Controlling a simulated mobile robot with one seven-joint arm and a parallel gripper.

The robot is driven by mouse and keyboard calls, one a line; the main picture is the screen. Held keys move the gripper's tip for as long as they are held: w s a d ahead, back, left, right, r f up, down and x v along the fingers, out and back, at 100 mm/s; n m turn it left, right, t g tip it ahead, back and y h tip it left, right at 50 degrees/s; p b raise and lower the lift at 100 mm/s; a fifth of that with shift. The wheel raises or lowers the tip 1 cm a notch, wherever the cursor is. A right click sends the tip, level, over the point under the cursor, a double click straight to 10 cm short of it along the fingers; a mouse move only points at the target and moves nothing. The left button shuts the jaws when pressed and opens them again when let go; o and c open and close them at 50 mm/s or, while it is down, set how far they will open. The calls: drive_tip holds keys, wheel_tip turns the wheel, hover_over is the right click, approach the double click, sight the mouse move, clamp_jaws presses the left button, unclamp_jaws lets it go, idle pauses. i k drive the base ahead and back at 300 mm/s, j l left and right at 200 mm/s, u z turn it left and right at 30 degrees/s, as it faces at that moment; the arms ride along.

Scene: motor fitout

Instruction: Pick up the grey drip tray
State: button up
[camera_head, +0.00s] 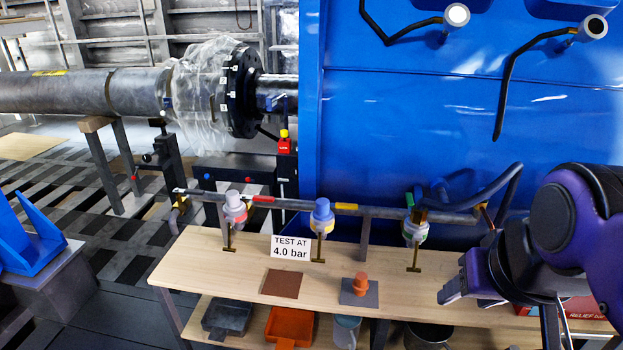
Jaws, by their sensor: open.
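The grey drip tray (227,318) is a dark, shallow tray on the lower shelf of the wooden bench, at the bottom left of centre. It sits left of an orange tray (290,324), with little gap between them. The upper bench board passes above and behind its far edge. My gripper (447,292) is at the right, above the bench top, well to the right of the grey tray and apart from it. It is open, and I see nothing between its fingers.
The bench top (215,262) carries a brown square (281,284), a grey square (365,299) with an orange fitting (360,283), and a "TEST AT 4.0 bar" sign (291,247). A pipe with valves (322,212) runs behind. A grey container (346,332) and metal pot (428,337) stand below.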

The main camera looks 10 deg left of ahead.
sight(222, 318)
drive_tip(key=u, duration=1.4)
drive_tip(key=i+j+u, duration=0.6)
drive_tip(key=i+u, duration=0.3)
drive_tip(key=j+u, duration=0.35)
drive_tip(key=j, duration=0.35)
drive_tip(key=l+z, duration=0.45)
drive_tip(key=l, duration=0.45)
